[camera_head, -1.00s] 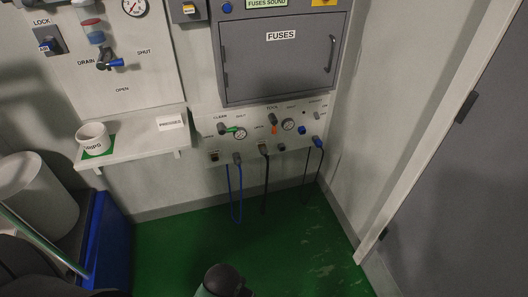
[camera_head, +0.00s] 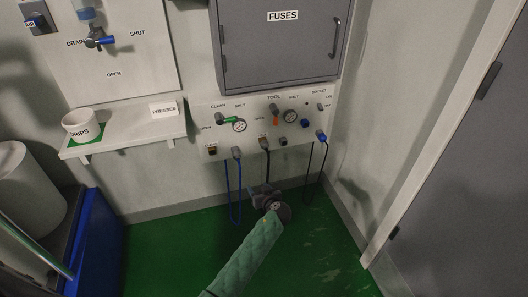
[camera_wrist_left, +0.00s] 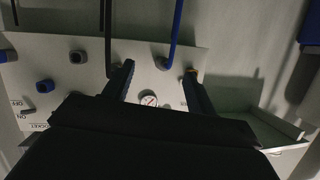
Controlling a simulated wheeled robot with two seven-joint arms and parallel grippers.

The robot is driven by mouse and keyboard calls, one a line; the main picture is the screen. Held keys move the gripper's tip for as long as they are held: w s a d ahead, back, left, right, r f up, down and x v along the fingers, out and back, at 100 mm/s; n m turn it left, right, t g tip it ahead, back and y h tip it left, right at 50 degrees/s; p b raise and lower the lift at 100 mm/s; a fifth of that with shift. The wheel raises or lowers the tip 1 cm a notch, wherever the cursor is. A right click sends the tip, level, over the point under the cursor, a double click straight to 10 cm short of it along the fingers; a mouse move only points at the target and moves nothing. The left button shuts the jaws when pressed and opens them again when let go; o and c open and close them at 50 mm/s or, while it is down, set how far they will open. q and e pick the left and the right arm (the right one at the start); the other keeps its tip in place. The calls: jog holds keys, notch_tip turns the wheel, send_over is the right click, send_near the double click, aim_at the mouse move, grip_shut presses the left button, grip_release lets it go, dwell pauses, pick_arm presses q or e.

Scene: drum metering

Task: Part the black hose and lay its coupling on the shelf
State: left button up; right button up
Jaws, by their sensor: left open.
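The black hose (camera_head: 267,166) hangs in a loop below the wall panel (camera_head: 210,115), with its coupling (camera_head: 263,142) at the panel's lower edge. In the left wrist view the hose (camera_wrist_left: 108,35) runs up beside one finger. My left gripper (camera_head: 265,190) is open and empty, below the panel near the hose's lower end; whether it touches the hose I cannot tell. In the left wrist view its fingers (camera_wrist_left: 159,69) spread apart before the panel. The shelf (camera_head: 120,138) is on the wall at left. My right gripper is out of view.
A blue hose (camera_head: 228,185) hangs left of the black one, and a thin dark hose (camera_head: 308,180) with a blue plug (camera_head: 321,135) hangs right. A white cup (camera_head: 80,124) marked DRIPS and a PRESSES card (camera_head: 163,108) stand on the shelf. The fuse box (camera_head: 280,45) is above.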

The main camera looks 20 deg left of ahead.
pick_arm(q)
jog(key=w+d+r+t+b, duration=0.1)
jog(key=w+r+t+b, duration=0.1)
jog(key=w, duration=1.2)
jog(key=shift+r+t+b, duration=0.4)
jog(key=shift+r+t, duration=0.25)
jog(key=shift+t, duration=0.55)
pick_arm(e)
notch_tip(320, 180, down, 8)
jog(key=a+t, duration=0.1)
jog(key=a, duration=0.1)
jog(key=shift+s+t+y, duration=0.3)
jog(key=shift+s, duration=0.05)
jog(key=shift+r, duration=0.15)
